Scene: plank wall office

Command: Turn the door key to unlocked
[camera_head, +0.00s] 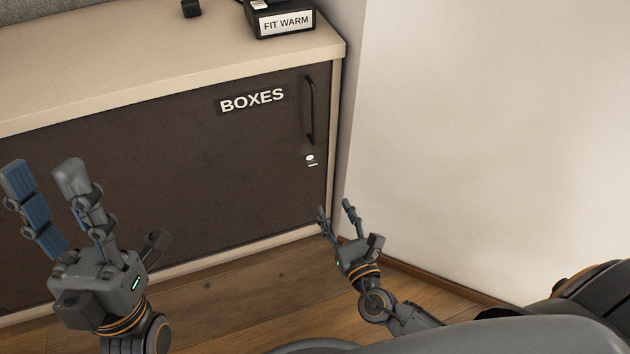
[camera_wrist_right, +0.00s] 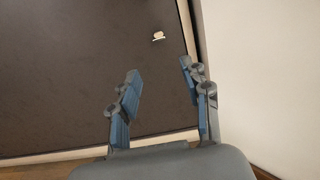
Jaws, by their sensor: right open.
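The small pale key and lock (camera_head: 311,160) sit on the dark cabinet door (camera_head: 180,170), below its black handle (camera_head: 311,110). The key also shows in the right wrist view (camera_wrist_right: 158,36), above and beyond my fingers. It is too small to tell how it is turned. My right gripper (camera_head: 336,210) is open and empty, low in front of the door's right edge and below the key, apart from it. It also shows in the right wrist view (camera_wrist_right: 160,85). My left gripper (camera_head: 43,175) is open and empty in front of the door's left part.
The door carries a BOXES label (camera_head: 252,101). On the light cabinet top (camera_head: 170,55) stand a black box with a FIT WARM label (camera_head: 286,22) and a small dark object (camera_head: 191,8). A white wall (camera_head: 490,130) stands close to the cabinet's right side. Wooden floor (camera_head: 240,310) lies below.

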